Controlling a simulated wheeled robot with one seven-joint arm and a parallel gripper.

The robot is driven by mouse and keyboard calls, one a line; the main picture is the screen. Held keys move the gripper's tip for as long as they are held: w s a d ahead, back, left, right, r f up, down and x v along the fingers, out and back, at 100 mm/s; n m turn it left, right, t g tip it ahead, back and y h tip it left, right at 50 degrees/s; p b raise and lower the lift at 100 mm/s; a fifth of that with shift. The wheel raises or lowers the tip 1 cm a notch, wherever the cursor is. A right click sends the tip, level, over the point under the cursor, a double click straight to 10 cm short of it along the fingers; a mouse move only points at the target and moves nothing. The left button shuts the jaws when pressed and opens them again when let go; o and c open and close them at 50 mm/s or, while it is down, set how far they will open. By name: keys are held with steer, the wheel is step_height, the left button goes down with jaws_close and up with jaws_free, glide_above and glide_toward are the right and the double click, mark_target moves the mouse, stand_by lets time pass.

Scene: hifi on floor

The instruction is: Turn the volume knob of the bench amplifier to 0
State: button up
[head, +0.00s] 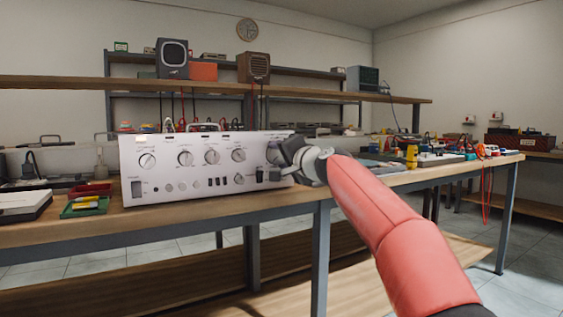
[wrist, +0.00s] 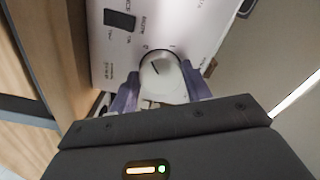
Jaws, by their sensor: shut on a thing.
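The bench amplifier (head: 205,165) is a wide silver-white box standing on the wooden workbench, with several round knobs across its front. My gripper (head: 275,165) is at the right end of its front panel in the head view and covers that part. In the wrist view, my gripper (wrist: 157,95) has its purple-grey fingers on both sides of a round silver knob (wrist: 163,77) and is shut on it. The knob has a dark pointer line. The amplifier panel (wrist: 165,22) fills the upper middle of the wrist view.
The workbench (head: 240,205) carries green and red trays (head: 85,207) left of the amplifier. A yellow tool (head: 411,157) and cables lie to the right. A shelf (head: 340,94) with speakers stands behind. The floor in front of the bench is partly open.

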steer(key=shift+f+n, duration=0.1)
steer(key=shift+n, duration=0.6)
steer(key=o, duration=1)
steer(key=b+v, duration=0.2)
steer(key=v, duration=0.5)
steer(key=shift+s+d, duration=0.2)
steer(key=shift+s, duration=0.15)
